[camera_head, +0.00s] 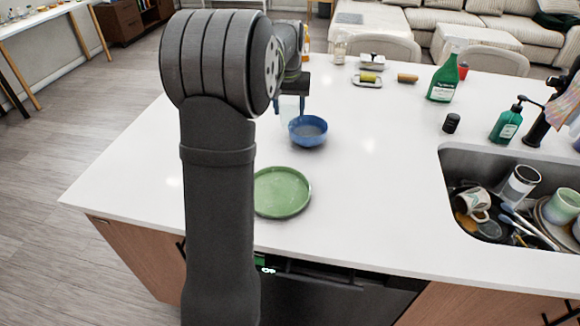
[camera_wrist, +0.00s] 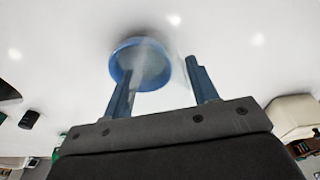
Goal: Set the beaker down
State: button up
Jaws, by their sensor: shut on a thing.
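My gripper (camera_head: 290,106) is shut on a clear, see-through beaker (camera_head: 287,109), which is hard to make out against the white counter. In the wrist view, the beaker (camera_wrist: 168,72) is faint between the two fingers of my gripper (camera_wrist: 158,72). A blue bowl (camera_head: 308,137) sits on the counter right beside the beaker in the head view. In the wrist view, the blue bowl (camera_wrist: 114,68) partly shows behind and through the beaker. I cannot tell whether the beaker's base touches the counter.
A green plate (camera_head: 282,192) lies nearer, partly behind my arm. A green bottle (camera_head: 443,83), a black cap-like item (camera_head: 451,123) and a soap pump (camera_head: 507,124) stand to the right. The sink (camera_head: 462,160) holds dishes. The counter's middle is clear.

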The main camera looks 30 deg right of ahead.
jog(key=shift+w+a+f, duration=0.85)
jog(key=shift+w+f, duration=0.8)
jog(key=shift+f, duration=0.15)
jog(key=shift+w+a+f, duration=0.8)
jog(key=shift+w+f, duration=0.9)
jog(key=shift+f, duration=0.1)
jog(key=shift+w+a+f, duration=0.85)
jog(key=shift+w+f, duration=0.8)
jog(key=shift+f, duration=0.15)
jog(key=shift+f, duration=0.1)
jog(key=o, duration=1)
jog(key=r, duration=0.4)
jog(key=s+r, duration=0.1)
jog(key=r, duration=0.3)
jog(key=a+r, duration=0.1)
jog(key=r, duration=0.3)
jog(key=shift+s, duration=0.15)
